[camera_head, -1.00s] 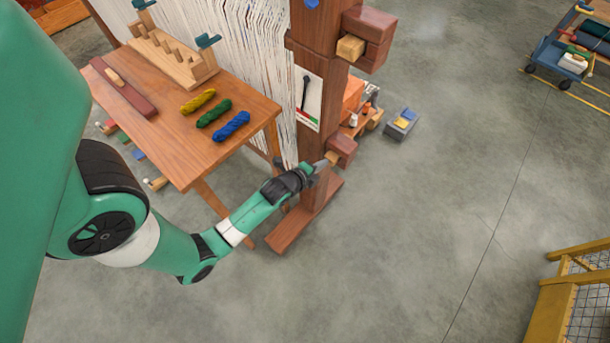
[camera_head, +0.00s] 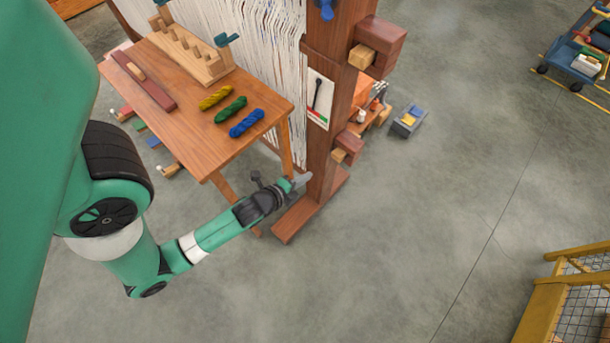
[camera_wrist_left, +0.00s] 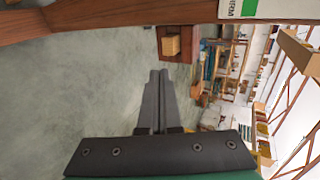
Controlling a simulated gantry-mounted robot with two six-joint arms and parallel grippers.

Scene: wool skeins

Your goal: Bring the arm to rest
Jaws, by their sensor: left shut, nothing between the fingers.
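My left gripper (camera_head: 301,181) is in front of the foot of the loom's wooden post (camera_head: 330,150) in the head view, past the table's near right corner. In the left wrist view its two fingers (camera_wrist_left: 157,75) are together and hold nothing. A yellow skein (camera_head: 215,98), a green skein (camera_head: 231,110) and a blue skein (camera_head: 246,123) lie side by side on the wooden table (camera_head: 180,140). My right gripper is in neither view.
A pegged wooden rack (camera_head: 190,55) and a dark red bar (camera_head: 143,80) are on the table. White threads (camera_head: 250,40) hang behind it. A wooden block (camera_head: 348,148) sticks out from the post. A yellow mesh-sided frame (camera_head: 570,300) stands at lower right. The floor between is clear.

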